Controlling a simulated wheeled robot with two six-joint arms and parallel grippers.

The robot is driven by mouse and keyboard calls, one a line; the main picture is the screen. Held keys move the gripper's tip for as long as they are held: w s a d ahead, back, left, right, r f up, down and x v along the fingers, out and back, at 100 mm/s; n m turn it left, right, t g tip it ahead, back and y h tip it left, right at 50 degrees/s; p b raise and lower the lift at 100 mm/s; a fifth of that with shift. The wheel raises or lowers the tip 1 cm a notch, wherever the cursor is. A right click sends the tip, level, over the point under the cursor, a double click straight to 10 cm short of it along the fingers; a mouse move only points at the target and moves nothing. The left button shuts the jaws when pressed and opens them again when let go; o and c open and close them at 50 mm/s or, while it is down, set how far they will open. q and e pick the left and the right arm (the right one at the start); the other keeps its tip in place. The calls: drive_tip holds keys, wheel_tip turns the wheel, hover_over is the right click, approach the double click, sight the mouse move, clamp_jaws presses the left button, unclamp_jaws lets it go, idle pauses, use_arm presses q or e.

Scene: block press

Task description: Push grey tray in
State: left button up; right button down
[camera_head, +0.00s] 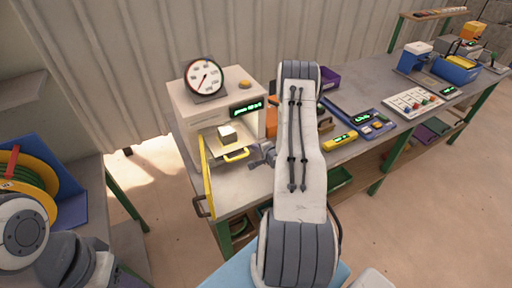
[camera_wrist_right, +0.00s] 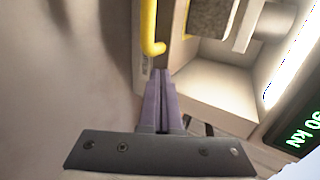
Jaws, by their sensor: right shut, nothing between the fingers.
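The grey tray (camera_head: 218,151) sits in the opening of the cream press (camera_head: 188,118), with its yellow handle (camera_head: 238,156) facing out at the front. My right gripper (camera_head: 262,155) is just right of the handle, shut and empty. In the right wrist view its purple fingertips (camera_wrist_right: 163,72) are closed together, a little short of the yellow handle (camera_wrist_right: 152,30); I cannot tell whether they touch it. The block also shows there (camera_wrist_right: 210,17). My left gripper is out of view.
The press's yellow-edged door (camera_head: 207,178) stands open to the left. A round gauge (camera_head: 204,77) and an orange button (camera_head: 245,84) are on top. A green display (camera_head: 247,108) is on the front. To the right on the bench are a yellow meter (camera_head: 340,141) and a blue panel (camera_head: 362,119).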

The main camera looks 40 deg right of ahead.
sight(246, 136)
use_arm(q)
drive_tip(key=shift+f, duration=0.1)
use_arm(e)
drive_tip(key=w+b, duration=0.1)
drive_tip(key=w, duration=0.1)
drive_tip(key=w+d+b, duration=0.1)
drive_tip(key=w, duration=0.2)
drive_tip(key=w+b, duration=0.1)
drive_tip(key=w, duration=0.1)
drive_tip(key=shift+w+d+f+b, duration=0.15)
drive_tip(key=shift+w+d+b, duration=0.15)
drive_tip(key=shift+d+b, duration=0.1)
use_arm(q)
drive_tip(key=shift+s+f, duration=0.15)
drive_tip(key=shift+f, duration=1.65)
use_arm(e)
drive_tip(key=shift+w+d+r, duration=0.1)
drive_tip(key=shift+w+r, duration=0.2)
drive_tip(key=shift+r, duration=0.05)
